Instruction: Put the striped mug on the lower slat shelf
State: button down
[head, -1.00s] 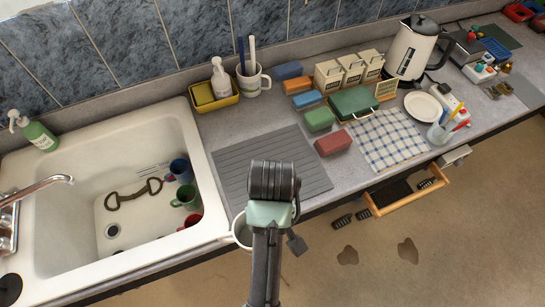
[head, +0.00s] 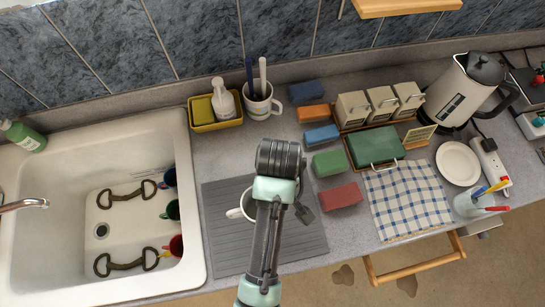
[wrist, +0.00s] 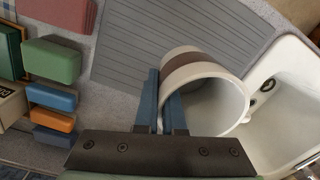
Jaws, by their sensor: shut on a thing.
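My gripper (wrist: 162,88) is shut on the wall of a white mug with a brown band (wrist: 205,90); one blue finger is on each side of the rim. The mug is tilted in the wrist view, its mouth toward the camera. In the head view my arm hides most of this mug, and only a white part with the handle (head: 238,212) shows left of my wrist, over the grey ribbed mat (head: 225,250). A light wooden shelf edge (head: 400,8) shows at the top right; whether it is the lower slat shelf I cannot tell.
The sink (head: 196,240) at left holds several mugs.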

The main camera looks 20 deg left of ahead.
jog(key=shift+f+p, duration=0.45)
jog(key=shift+f, duration=3.1)
jog(key=shift+f, duration=0.1)
jog(key=c, duration=1)
grip_release()
